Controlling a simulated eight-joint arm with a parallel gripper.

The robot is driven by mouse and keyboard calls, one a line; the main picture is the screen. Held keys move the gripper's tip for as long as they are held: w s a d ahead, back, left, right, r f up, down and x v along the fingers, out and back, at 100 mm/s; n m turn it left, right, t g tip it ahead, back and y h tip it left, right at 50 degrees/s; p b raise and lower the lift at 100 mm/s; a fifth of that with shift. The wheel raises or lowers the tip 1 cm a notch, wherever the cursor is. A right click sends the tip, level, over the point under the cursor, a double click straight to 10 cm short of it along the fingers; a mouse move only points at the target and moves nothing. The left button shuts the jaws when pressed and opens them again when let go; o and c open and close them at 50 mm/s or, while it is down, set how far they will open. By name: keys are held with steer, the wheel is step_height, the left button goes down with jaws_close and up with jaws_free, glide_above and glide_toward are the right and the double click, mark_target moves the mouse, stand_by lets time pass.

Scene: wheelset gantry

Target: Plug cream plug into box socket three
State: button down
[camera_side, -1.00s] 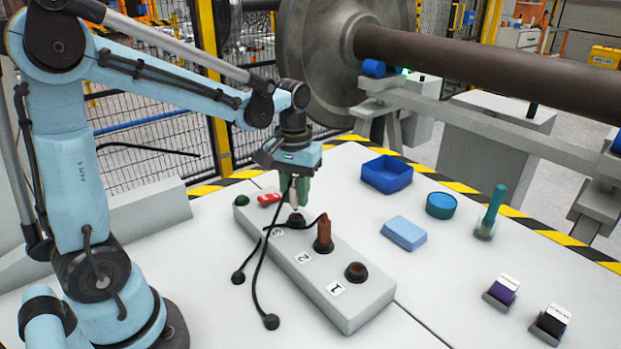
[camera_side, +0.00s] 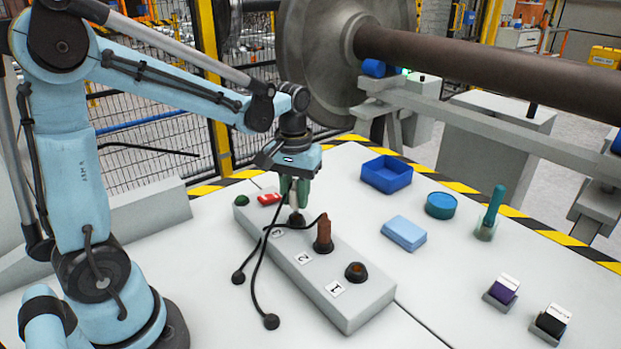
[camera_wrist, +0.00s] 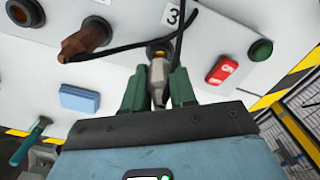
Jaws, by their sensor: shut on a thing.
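My gripper (camera_side: 296,188) is over the far end of the socket box (camera_side: 345,312), at socket three. In the wrist view my gripper (camera_wrist: 158,95) has its green fingers shut on the cream plug (camera_wrist: 157,75), whose tip points at socket three (camera_wrist: 158,48). The plug looks upright and at the socket mouth; how deep it sits I cannot tell. A brown plug (camera_side: 324,232) stands in socket two, and it also shows in the wrist view (camera_wrist: 85,40). Socket one (camera_side: 356,271) is empty.
Black cables (camera_side: 258,268) hang from the plugs across the box. A red switch (camera_side: 269,198) and green button (camera_side: 241,200) are beside socket three. A blue tray (camera_side: 387,174), a light blue block (camera_side: 404,233) and a teal round container (camera_side: 440,205) stand to the right.

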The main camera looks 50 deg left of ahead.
mark_target(294, 190)
steer(key=shift+f, duration=1.35)
stand_by(0.4)
steer(key=c, duration=0.8)
jaws_free()
step_height(294, 190, up, 12)
steer(key=shift+r, duration=0.1)
steer(key=shift+s+d+m+t, duration=0.3)
steer(key=shift+s+d, duration=0.05)
steer(key=shift+d, duration=0.05)
steer(key=shift+s+d+f+m+t, duration=1.35)
steer(key=shift+s+t, duration=0.1)
steer(key=shift+t, duration=0.2)
steer(key=shift+s+d+f+m+t, duration=1.3)
steer(key=shift+s+m+t, duration=0.1)
steer(key=shift+t, duration=0.25)
